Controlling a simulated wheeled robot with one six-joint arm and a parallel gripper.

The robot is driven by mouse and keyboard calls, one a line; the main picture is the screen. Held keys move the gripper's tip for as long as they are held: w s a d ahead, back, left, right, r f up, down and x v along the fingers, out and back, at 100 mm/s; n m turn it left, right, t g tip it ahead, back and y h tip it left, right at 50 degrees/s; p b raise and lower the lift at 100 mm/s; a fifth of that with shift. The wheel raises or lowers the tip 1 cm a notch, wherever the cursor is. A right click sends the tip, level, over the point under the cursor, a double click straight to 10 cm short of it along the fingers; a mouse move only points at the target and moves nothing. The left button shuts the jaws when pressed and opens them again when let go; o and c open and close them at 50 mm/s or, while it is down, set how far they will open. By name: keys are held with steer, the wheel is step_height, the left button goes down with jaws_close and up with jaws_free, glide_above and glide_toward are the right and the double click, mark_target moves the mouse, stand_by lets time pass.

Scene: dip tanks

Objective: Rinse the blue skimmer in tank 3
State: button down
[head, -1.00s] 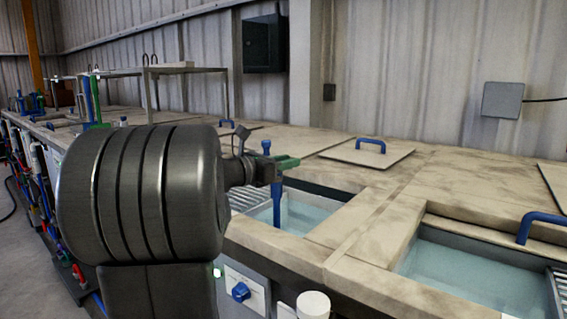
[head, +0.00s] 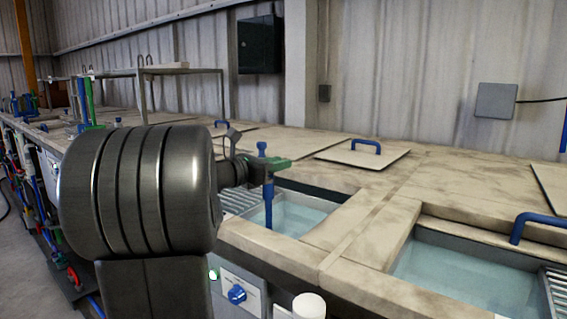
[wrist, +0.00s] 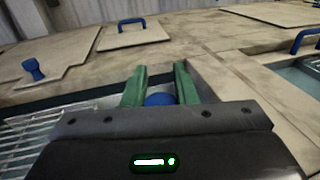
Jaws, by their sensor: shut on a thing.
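My gripper (head: 280,163) has green fingers and is shut on the upright handle of the blue skimmer (head: 268,195). In the wrist view the gripper (wrist: 160,85) points ahead, with the round blue top of the skimmer (wrist: 160,99) between the fingers. No tank number is readable.
A second open water tank (head: 465,275) lies to the right, with a blue handle (head: 535,222) at its far edge. A lid with a blue handle (head: 362,153) lies behind. A metal rack (head: 180,72) stands at back left.

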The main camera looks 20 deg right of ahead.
steer(key=shift+s+d+r, duration=0.1)
steer(key=shift+s+d, duration=0.15)
steer(key=shift+s, duration=0.25)
stand_by(0.3)
step_height(320, 180, up, 18)
steer(key=p, duration=1.5)
steer(key=shift+r, duration=0.2)
